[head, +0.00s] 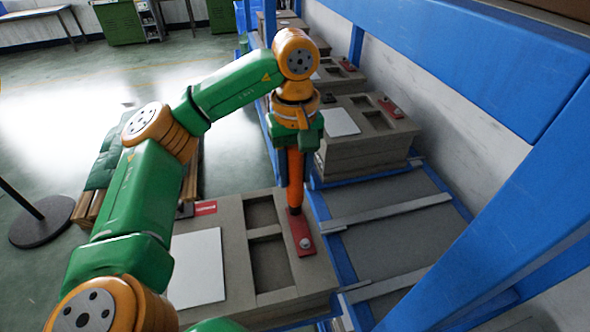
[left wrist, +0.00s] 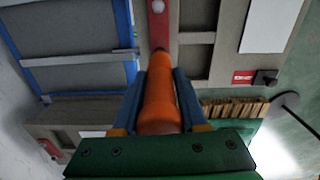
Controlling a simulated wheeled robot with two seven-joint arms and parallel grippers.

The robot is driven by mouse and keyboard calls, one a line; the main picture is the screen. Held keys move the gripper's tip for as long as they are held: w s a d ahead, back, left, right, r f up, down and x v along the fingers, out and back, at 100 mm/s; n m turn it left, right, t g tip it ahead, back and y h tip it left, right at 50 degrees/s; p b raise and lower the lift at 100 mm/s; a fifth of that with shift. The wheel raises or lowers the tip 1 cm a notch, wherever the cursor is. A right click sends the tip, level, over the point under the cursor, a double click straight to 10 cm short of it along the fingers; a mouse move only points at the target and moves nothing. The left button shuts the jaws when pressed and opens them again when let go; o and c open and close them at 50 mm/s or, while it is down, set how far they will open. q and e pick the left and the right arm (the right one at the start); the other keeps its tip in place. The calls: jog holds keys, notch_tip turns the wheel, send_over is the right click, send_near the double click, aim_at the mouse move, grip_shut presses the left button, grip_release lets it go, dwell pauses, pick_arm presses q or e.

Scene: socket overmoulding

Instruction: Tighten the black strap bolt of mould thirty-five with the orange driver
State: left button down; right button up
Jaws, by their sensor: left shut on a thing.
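The orange driver (head: 295,168) is held upright, tip down, in my left gripper (head: 296,148). In the left wrist view the blue fingers of my gripper (left wrist: 160,92) are closed on both sides of the driver (left wrist: 158,108). The driver's lower end is over the red strap (head: 301,234) on the near grey mould (head: 232,240); I cannot tell whether it touches. A silver bolt (head: 306,243) shows on that strap. A black piece, likely the black strap (left wrist: 265,77), sits at the mould's other side, beside a red label (left wrist: 243,77). My right gripper is out of view.
The near mould has open pockets and a white plate (head: 196,268). Another mould (head: 365,150) with a red strap stands behind. Blue rack beams (head: 470,70) rise on the right. A pallet with green sacks (head: 106,160) and a round black base (head: 42,221) stand left.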

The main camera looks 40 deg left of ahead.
aim_at(296, 154)
pick_arm(q)
jog(key=shift+s+f, duration=0.1)
jog(key=shift+f, duration=0.25)
dwell(1.2)
jog(key=shift+r+p, duration=0.75)
jog(key=shift+r, duration=0.15)
notch_tip(296, 154, up, 3)
jog(key=p, duration=0.3)
jog(key=shift+r, duration=0.2)
